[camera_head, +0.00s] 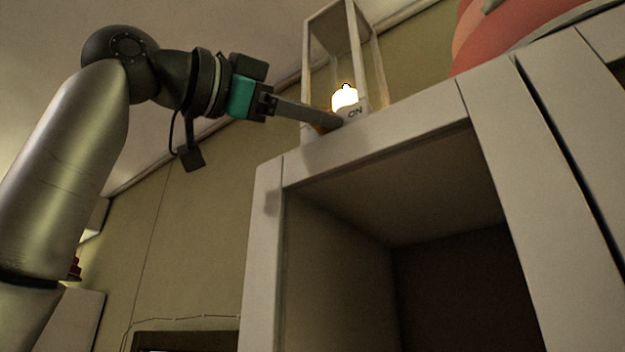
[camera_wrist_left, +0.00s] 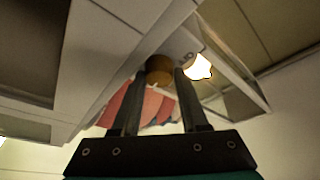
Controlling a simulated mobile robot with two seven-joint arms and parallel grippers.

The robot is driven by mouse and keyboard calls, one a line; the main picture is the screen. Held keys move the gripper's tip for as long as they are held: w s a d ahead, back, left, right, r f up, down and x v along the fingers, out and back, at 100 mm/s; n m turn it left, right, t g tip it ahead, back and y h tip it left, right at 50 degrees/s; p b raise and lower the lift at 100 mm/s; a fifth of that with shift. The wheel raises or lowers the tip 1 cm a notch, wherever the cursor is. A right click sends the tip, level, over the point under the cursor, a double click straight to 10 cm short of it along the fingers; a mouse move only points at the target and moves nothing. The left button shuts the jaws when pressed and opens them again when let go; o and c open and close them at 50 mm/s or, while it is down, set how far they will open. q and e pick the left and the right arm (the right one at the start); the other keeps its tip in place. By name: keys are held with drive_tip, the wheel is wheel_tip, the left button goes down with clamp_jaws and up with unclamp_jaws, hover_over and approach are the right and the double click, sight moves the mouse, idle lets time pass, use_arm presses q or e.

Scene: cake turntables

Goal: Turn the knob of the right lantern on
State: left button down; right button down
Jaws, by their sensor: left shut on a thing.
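One lantern (camera_head: 377,62) with a pale open frame stands on top of a white shelf unit, at the top middle of the head view. Its bulb (camera_head: 345,98) glows, and the base beside it carries the word "ON". The lantern also shows in the left wrist view, with its lit bulb (camera_wrist_left: 198,67). My left gripper (camera_head: 336,122) is at the front of the lantern base. In the left wrist view, its fingers (camera_wrist_left: 160,77) are shut on a round brown knob (camera_wrist_left: 160,66). My right gripper is not in view.
The white shelf unit (camera_head: 376,143) has a dark open compartment below the lantern. A large rounded red-and-pink object (camera_head: 510,32) sits at the upper right and also shows in the left wrist view (camera_wrist_left: 150,106). Left of the shelf, the space before the wall is open.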

use_arm(q)
drive_tip(key=shift+r, duration=0.1)
idle(0.3)
drive_tip(key=c, duration=0.5)
unclamp_jaws()
drive_tip(key=shift+c, duration=0.2)
drive_tip(key=shift+o, duration=0.5)
drive_tip(key=shift+f, duration=0.2)
